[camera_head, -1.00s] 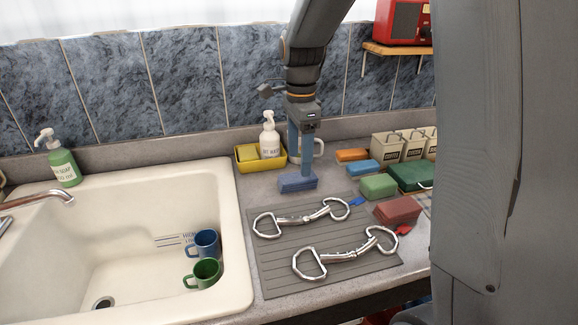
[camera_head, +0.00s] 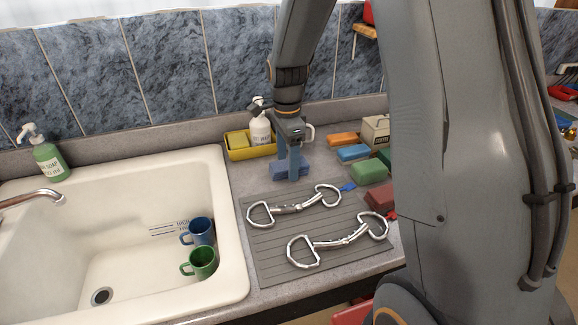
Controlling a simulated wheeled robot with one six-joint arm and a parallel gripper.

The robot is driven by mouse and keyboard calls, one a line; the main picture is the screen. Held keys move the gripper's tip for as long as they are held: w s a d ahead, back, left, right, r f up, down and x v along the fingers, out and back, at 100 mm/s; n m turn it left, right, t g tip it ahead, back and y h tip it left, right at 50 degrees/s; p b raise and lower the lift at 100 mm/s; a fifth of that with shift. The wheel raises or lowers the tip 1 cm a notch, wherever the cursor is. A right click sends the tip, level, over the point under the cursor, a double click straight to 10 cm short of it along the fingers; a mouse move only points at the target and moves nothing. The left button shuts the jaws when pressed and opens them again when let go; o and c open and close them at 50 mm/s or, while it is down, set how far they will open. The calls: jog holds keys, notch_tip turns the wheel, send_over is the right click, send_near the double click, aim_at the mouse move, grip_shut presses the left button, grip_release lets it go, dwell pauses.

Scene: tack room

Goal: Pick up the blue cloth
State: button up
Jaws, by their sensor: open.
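The blue cloth (camera_head: 279,172) is a small folded grey-blue bundle on the counter, between the yellow tray and the grey ribbed mat. My gripper (camera_head: 294,176) points straight down at it, and its fingers overlap the middle of the cloth in the picture. The jaws are open. I cannot tell whether the fingers touch the cloth, and the part behind them is hidden.
Two metal bits (camera_head: 338,241) lie on the ribbed mat (camera_head: 268,264) in front. Behind stand a white pump bottle (camera_head: 260,128) and a yellow tray (camera_head: 237,154). Orange, blue (camera_head: 353,152), green and red blocks are at right. The sink (camera_head: 232,230) with two mugs is at left.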

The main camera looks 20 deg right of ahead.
jog(key=c, duration=1.1)
